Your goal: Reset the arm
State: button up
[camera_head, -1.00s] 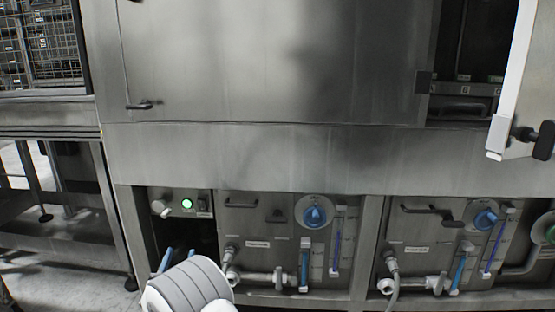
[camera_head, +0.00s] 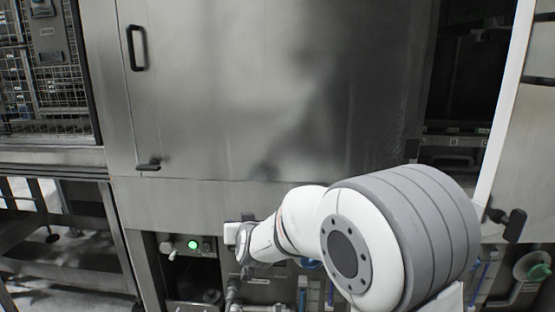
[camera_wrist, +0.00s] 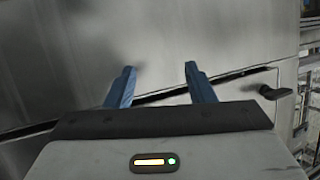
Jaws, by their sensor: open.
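My gripper (camera_wrist: 158,88) is open and empty in the wrist view. Its two blue fingers stand apart in front of the steel washer panel (camera_wrist: 60,60). A dark door handle (camera_wrist: 277,92) shows to the right of the fingers, apart from them. In the head view my white and grey arm (camera_head: 400,235) is raised across the lower right of the washer front. The gripper's fingers cannot be made out there.
A closed steel door (camera_head: 260,90) has a black handle (camera_head: 137,48) and a lower latch (camera_head: 148,166). A green-lit control (camera_head: 193,245) sits below it. An open panel (camera_head: 520,130) stands at right. A steel table (camera_head: 60,170) is at left.

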jog(key=s+d+r+g+h+p, duration=0.1)
jog(key=s+d+r+g+p, duration=0.5)
jog(key=s+d+r+p, duration=0.7)
jog(key=s+d+r+m+g+h+p, duration=0.1)
jog(key=s+d, duration=0.4)
jog(key=s, duration=0.5)
jog(key=s+d+r+g+h+p, duration=0.1)
jog(key=s+d+r+g+p, duration=0.1)
jog(key=s+d, duration=0.4)
jog(key=s+g+p, duration=0.1)
jog(key=s+g, duration=0.1)
jog(key=s, duration=0.2)
jog(key=shift+s+d+m+h, duration=0.15)
jog(key=shift+s+m+h, duration=0.15)
jog(key=shift+s+m, duration=0.1)
jog(key=shift+w, duration=0.1)
